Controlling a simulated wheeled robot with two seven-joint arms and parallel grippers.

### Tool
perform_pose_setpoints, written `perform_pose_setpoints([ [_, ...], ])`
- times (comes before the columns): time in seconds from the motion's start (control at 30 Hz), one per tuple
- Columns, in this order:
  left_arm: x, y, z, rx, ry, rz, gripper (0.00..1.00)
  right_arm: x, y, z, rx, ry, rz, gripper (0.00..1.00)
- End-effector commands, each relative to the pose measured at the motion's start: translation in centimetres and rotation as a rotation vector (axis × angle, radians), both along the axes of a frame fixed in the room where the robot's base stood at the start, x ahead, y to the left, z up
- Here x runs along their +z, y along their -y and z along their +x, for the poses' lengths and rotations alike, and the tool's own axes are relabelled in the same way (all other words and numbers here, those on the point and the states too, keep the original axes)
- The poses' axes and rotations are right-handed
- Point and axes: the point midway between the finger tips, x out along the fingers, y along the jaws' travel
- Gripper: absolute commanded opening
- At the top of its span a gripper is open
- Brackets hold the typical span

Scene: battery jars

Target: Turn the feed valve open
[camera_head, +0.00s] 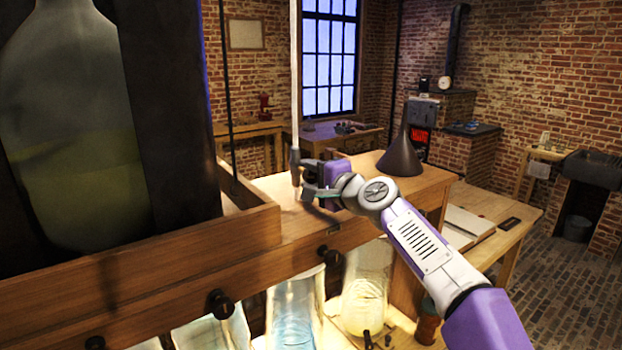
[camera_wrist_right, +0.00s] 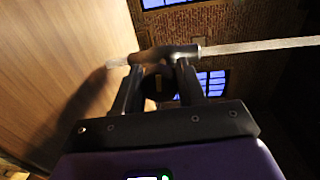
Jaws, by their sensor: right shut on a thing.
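The feed valve is a dark fitting (camera_head: 295,160) at the lower end of a pale upright tube (camera_head: 296,75), above the wooden cabinet top. In the right wrist view the fitting (camera_wrist_right: 165,53) lies across the picture, just beyond the fingertips. My right gripper (camera_head: 309,181) is at the fitting, coming from the right. In the right wrist view my gripper (camera_wrist_right: 158,74) has its two fingers on either side of a dark round valve knob with a small yellowish mark (camera_wrist_right: 158,85), and is shut on it. My left gripper is not in view.
A large glass vessel (camera_head: 75,150) with yellowish-green liquid stands at left in a wooden tray (camera_head: 200,240). A dark funnel (camera_head: 401,155) stands on the cabinet behind my right arm. Glass jars (camera_head: 295,310) stand below. Small dark knobs (camera_head: 220,304) project from the cabinet front.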

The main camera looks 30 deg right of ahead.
Motion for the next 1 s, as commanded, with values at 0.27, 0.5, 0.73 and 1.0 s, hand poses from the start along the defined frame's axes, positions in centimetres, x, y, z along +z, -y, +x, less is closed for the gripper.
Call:
perform_pose_setpoints([
  [0.27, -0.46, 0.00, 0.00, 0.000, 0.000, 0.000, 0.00, 0.00, -0.02, 0.00, 0.000, 0.011, -0.123, 0.10],
  [0.5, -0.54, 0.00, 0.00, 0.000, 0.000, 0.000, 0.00, 0.01, -0.02, 0.00, 0.000, 0.014, -0.161, 0.10],
  [0.73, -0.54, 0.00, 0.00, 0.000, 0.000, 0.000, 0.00, 0.01, -0.02, 0.00, 0.000, 0.014, -0.164, 0.09],
  [1.0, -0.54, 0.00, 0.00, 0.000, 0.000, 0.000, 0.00, -0.01, -0.03, 0.01, 0.000, 0.013, -0.163, 0.57],
])
